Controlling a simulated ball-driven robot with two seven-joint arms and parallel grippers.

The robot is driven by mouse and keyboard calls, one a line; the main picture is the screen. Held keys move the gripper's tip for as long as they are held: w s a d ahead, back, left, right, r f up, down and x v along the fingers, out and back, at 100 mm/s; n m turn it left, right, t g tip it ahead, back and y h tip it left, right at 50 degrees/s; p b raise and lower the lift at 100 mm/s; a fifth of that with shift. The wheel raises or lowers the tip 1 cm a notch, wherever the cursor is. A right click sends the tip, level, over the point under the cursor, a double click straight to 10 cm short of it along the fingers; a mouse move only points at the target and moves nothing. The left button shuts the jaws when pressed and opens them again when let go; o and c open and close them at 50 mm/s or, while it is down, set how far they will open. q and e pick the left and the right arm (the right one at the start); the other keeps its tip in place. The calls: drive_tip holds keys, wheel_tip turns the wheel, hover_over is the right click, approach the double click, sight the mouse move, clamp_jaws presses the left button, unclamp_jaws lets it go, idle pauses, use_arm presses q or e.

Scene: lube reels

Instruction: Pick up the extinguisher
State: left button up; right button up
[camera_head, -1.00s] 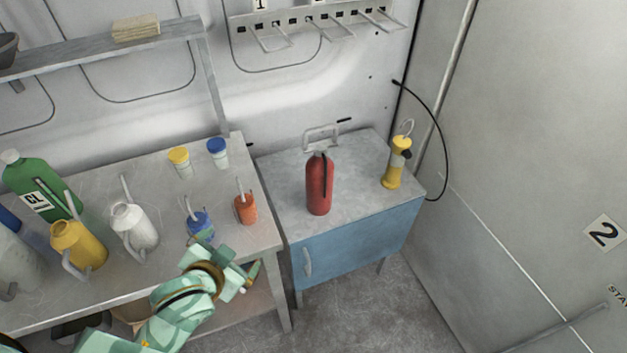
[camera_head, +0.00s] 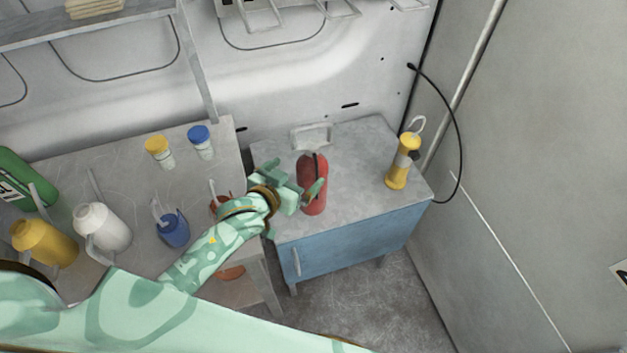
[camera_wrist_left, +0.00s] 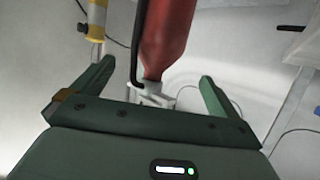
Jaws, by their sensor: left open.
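The red extinguisher (camera_head: 313,190) stands upright on the blue cabinet (camera_head: 345,243), with a pale handle on top and a black hose. My left gripper (camera_head: 305,188) is open at its left side and covers part of its body. In the left wrist view the extinguisher (camera_wrist_left: 167,40) shows upside down between the two spread fingers of my left gripper (camera_wrist_left: 158,85), with its neck and handle close to the palm. I cannot tell whether the fingers touch it. My right gripper is not in view.
A yellow lamp-like tool (camera_head: 399,172) stands on the cabinet to the right. The metal bench (camera_head: 120,185) at left holds a blue can (camera_head: 173,231), a white jug (camera_head: 102,227), a yellow jug (camera_head: 45,243) and two small jars. A wall is close on the right.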

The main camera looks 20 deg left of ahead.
sight(303, 168)
use_arm(q)
drive_tip(key=x, duration=0.3)
drive_tip(key=shift+f, duration=0.1)
drive_tip(key=shift+w+d, duration=0.1)
drive_tip(key=shift+w, duration=0.1)
drive_tip(key=b+x, duration=0.1)
drive_tip(key=x, duration=0.1)
drive_tip(key=b+x, duration=0.1)
drive_tip(key=x, duration=0.2)
drive_tip(key=shift+s+d+f, duration=0.1)
drive_tip(key=shift+d+f, duration=0.15)
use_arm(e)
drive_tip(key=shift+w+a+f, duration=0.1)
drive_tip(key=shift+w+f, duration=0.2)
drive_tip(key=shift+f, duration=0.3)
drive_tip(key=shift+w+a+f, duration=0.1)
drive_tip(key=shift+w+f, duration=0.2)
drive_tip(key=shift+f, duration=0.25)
use_arm(q)
drive_tip(key=shift+s+r, duration=0.1)
drive_tip(key=c, duration=1.8)
drive_tip(key=shift+r, duration=0.1)
drive_tip(key=c, duration=0.3)
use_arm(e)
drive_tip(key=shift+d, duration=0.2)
